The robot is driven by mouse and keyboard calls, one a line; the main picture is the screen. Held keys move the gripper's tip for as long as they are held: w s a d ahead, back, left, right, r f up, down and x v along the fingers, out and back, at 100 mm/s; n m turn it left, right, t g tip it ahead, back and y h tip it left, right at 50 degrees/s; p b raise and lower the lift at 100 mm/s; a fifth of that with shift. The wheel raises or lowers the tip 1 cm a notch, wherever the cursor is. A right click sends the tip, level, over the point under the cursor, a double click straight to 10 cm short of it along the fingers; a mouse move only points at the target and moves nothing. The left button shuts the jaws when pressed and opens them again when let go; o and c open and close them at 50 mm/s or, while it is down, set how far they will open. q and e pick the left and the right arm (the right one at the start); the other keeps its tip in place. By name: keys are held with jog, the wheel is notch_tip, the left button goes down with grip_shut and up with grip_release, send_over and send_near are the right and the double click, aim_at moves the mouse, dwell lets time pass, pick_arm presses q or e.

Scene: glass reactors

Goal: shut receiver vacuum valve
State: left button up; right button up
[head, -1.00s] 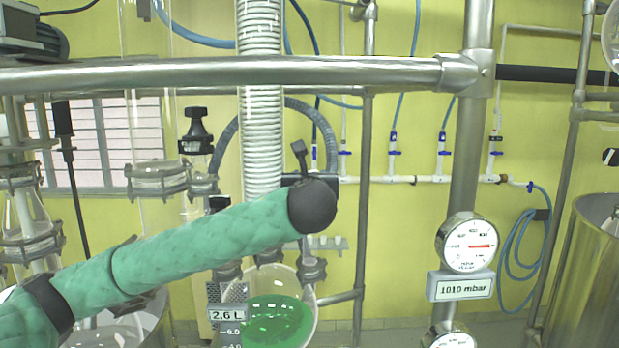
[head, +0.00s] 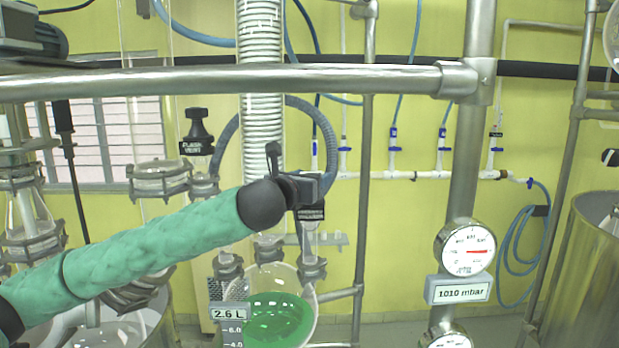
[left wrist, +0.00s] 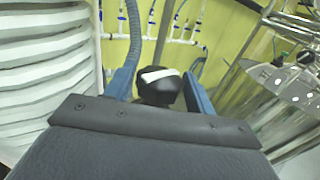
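In the head view my left arm comes in from the left, and its gripper (head: 322,184) is at the upright valve fittings above the receiver flask (head: 300,322). In the left wrist view a black valve knob (left wrist: 158,91) with a white bar on top lies between the two blue-grey fingers of my left gripper (left wrist: 160,98). The fingers stand apart, one on each side of the knob; I cannot tell if they touch it. In the head view the knob is hidden by the gripper. A small black label (head: 311,212) shows just below, its text unreadable. My right gripper is not in view.
A valve labelled flash vent (head: 197,140) stands to the left. A white ribbed hose (head: 262,100) hangs close behind the gripper. A steel rail (head: 220,78) crosses above. A pressure display (head: 458,290) reads 1010 mbar. The receiver display reads 2.6 L, with green liquid inside.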

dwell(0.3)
pick_arm(q)
jog(key=shift+d+n+t+y+b, duration=0.1)
jog(key=shift+n+t+y+b, duration=0.2)
jog(key=shift+n+t+y, duration=0.65)
jog(key=shift+g+y, duration=0.25)
jog(key=shift+y, duration=0.2)
jog(key=shift+c, duration=0.6)
jog(key=c, duration=0.6)
jog(key=shift+a+r+m+h+p, duration=0.1)
jog(key=shift+a+m+h+p, duration=0.1)
jog(key=shift+m+h+p, duration=0.15)
jog(key=shift+d+m+g+h, duration=0.1)
jog(key=shift+m+g+h, duration=0.55)
jog(key=shift+h, duration=0.4)
jog(key=o, duration=0.7)
